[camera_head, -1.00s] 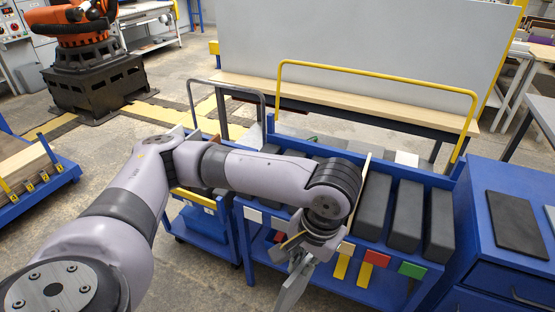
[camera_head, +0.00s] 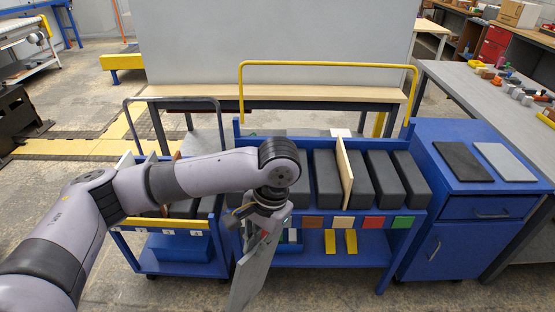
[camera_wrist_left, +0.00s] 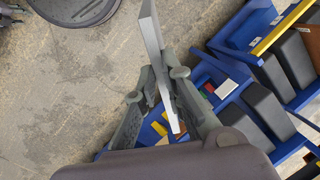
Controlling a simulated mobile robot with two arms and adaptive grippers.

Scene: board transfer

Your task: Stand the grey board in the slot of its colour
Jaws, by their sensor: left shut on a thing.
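My left gripper (camera_head: 262,218) is shut on the grey board (camera_head: 254,272), which hangs tilted below it in front of the blue rack trolley. In the left wrist view the board (camera_wrist_left: 152,50) shows nearly edge-on between the fingers (camera_wrist_left: 158,98). The rack trolley (camera_head: 330,258) has slots between dark grey blocks (camera_head: 325,178), with coloured labels along its front: brown, cream, red and green show. A cream board (camera_head: 344,172) stands upright in a slot. My arm and gripper hide the rack's left part, and I cannot make out a grey label. My right gripper is not in view.
A smaller blue trolley (camera_head: 172,268) stands left of the rack. A blue cabinet (camera_head: 455,215) at right carries a black plate (camera_head: 462,160) and a grey plate (camera_head: 503,161). A yellow rail (camera_head: 326,64) rises behind the rack. Floor is clear in front.

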